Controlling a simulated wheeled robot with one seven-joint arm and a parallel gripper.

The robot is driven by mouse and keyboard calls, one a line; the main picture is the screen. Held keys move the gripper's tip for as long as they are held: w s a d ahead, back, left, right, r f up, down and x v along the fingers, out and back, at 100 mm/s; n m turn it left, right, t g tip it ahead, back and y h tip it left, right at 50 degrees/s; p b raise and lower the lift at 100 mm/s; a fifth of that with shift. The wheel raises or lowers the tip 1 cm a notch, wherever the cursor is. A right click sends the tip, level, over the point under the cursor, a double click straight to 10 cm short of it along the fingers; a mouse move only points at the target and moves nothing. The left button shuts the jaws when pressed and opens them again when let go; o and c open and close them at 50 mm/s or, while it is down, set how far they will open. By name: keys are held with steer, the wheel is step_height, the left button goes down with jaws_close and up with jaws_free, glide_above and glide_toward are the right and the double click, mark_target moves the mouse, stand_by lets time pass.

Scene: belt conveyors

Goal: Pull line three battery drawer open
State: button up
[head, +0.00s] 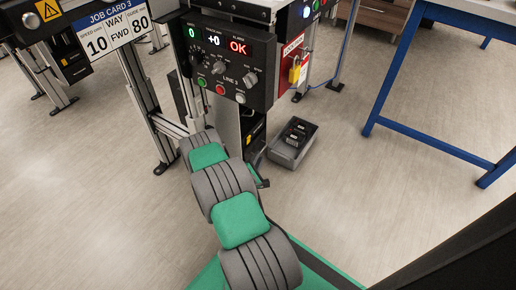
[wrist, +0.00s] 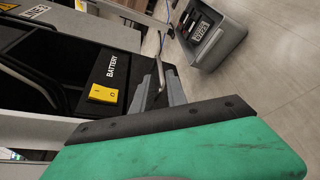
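The battery drawer (wrist: 85,68) shows in the wrist view as a black front with a white "BATTERY" label and a yellow patch (wrist: 103,94). Its thin metal bar handle (wrist: 161,68) stands at the right side of the front. My gripper (wrist: 160,92) is open, with its two grey fingers apart and the handle's lower end between them. I cannot tell whether a finger touches the handle. In the head view the drawer (head: 254,132) shows only in part under the line 3 control panel (head: 226,62), and my arm hides most of my gripper.
A grey bin (head: 286,154) with black battery-like items stands on the floor right of the cabinet. It also shows in the wrist view (wrist: 225,48). A red plate with a yellow padlock (head: 294,72) is beside the panel. A blue-legged table (head: 430,145) stands right, with clear floor between.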

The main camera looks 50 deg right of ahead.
mark_target(262, 150)
steer(key=b+x, duration=0.2)
steer(key=x, duration=0.4)
steer(key=shift+d, duration=0.35)
steer(key=shift+w, duration=0.1)
steer(key=shift+c, duration=0.2)
jaws_close()
steer(key=shift+a, duration=0.1)
stand_by(0.5)
